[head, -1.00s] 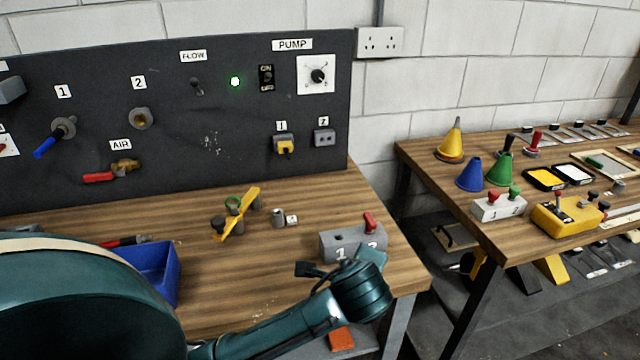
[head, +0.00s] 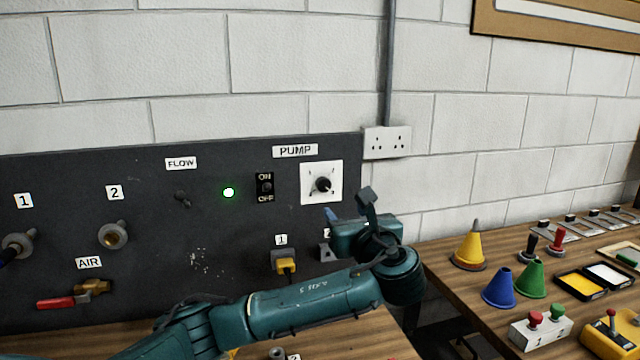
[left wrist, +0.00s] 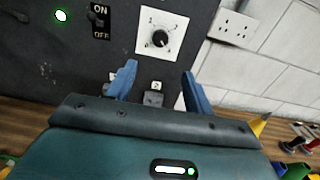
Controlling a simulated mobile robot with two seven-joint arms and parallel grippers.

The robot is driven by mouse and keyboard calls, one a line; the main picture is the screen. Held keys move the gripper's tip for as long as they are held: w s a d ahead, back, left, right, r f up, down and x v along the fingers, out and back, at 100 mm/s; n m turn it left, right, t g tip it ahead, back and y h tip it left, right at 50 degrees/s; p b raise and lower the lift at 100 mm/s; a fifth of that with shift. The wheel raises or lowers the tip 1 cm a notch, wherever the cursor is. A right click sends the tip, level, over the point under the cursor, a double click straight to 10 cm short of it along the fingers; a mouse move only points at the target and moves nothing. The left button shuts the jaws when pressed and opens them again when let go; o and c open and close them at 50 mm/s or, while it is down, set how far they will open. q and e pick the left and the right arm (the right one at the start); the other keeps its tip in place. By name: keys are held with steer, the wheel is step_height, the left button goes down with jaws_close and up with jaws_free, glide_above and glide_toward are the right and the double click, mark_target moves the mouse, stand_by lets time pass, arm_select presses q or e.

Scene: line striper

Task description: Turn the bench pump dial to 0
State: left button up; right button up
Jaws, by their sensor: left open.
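The pump dial (head: 323,185) is a black knob on a square white plate, under the PUMP label (head: 295,151) on the dark panel. In the left wrist view the dial (left wrist: 159,39) lies ahead of and between the fingers, apart from them. The plate has scale marks, too small to read surely. My left gripper (head: 348,205) is just below and right of the dial in the head view. In the left wrist view its blue fingers (left wrist: 158,82) are spread open with nothing between them. My right gripper is not in view.
An ON/OFF switch (head: 265,187) and a lit green lamp (head: 229,192) are left of the dial. A yellow plug (head: 285,262) sits in socket 1 below. A wall socket (head: 387,142) is to the right. Cones and tools stand on the right bench (head: 440,262).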

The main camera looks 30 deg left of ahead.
mark_target(325, 187)
arm_select(q)
steer(key=p+x, duration=0.2)
steer(key=x, duration=1.1)
steer(key=shift+w+a+r, duration=0.1)
steer(key=shift+a+r, duration=0.1)
steer(key=shift+a, duration=0.05)
steer(key=shift+c, duration=0.3)
steer(key=c, duration=0.9)
